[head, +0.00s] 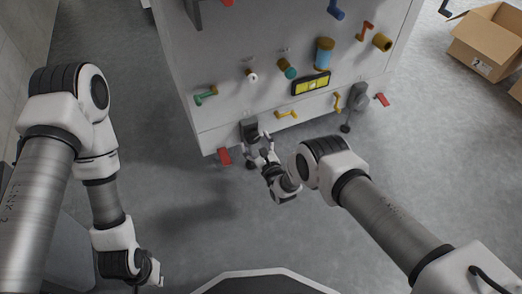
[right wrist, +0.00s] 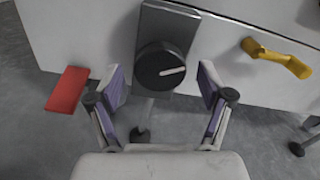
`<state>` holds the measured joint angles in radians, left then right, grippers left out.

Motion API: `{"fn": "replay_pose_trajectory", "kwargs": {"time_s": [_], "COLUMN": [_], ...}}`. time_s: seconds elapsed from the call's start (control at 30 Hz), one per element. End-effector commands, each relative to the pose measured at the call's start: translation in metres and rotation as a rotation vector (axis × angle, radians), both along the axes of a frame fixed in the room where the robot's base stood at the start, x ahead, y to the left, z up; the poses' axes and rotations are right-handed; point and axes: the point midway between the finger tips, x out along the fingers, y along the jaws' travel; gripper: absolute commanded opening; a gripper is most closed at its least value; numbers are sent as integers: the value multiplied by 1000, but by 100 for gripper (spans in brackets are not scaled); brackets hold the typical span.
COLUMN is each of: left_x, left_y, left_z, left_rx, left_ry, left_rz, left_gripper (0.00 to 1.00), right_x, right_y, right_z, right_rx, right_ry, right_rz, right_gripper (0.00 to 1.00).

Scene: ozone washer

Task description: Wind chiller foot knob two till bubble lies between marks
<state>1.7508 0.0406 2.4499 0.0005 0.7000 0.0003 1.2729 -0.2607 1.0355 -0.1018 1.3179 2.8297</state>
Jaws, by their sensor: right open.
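A black round foot knob (right wrist: 161,66) with a white pointer line sits on a grey bracket (right wrist: 168,25) at the chiller's lower edge. In the right wrist view it lies ahead of my right gripper (right wrist: 162,92), between the two open fingers and apart from them. In the head view my right gripper (head: 258,143) is at this left foot bracket (head: 249,128). The yellow bubble level (head: 311,84) is on the white chiller panel (head: 230,118); its bubble is too small to read. My left gripper (head: 148,272) hangs low at the left, too small to judge.
A red tab (head: 224,156) sticks out beside the left foot, and another red tab (head: 381,99) is at the right foot bracket (head: 359,95). A yellow handle (right wrist: 277,57) is right of the knob. Cardboard boxes (head: 485,42) stand at right. The floor in front is clear.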

Motion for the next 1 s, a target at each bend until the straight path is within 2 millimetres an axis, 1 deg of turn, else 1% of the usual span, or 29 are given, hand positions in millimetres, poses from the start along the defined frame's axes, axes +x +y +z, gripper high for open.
{"fn": "replay_pose_trajectory", "kwargs": {"time_s": [0.13,0.3,0.4,0.5,0.6,1.0], "left_x": [0,0,0,0,0,0], "left_y": [0,0,0,0,0,0], "left_z": [0,0,0,0,0,0], "left_rx": [0,0,0,0,0,0], "left_ry": [0,0,0,0,0,0], "left_rz": [0,0,0,0,0,0], "left_gripper": [0,0,0,0,0,0], "right_x": [-27,-70,-89,-100,-105,-104], "right_y": [-10,-26,-33,-37,-39,-38], "right_z": [-1,-1,-1,0,0,0], "right_rx": [-2,-3,-1,-1,0,0], "right_ry": [6,5,4,2,1,1], "right_rz": [0,-1,-1,-1,-1,-1], "right_gripper": [79,79,79,79,79,79]}}
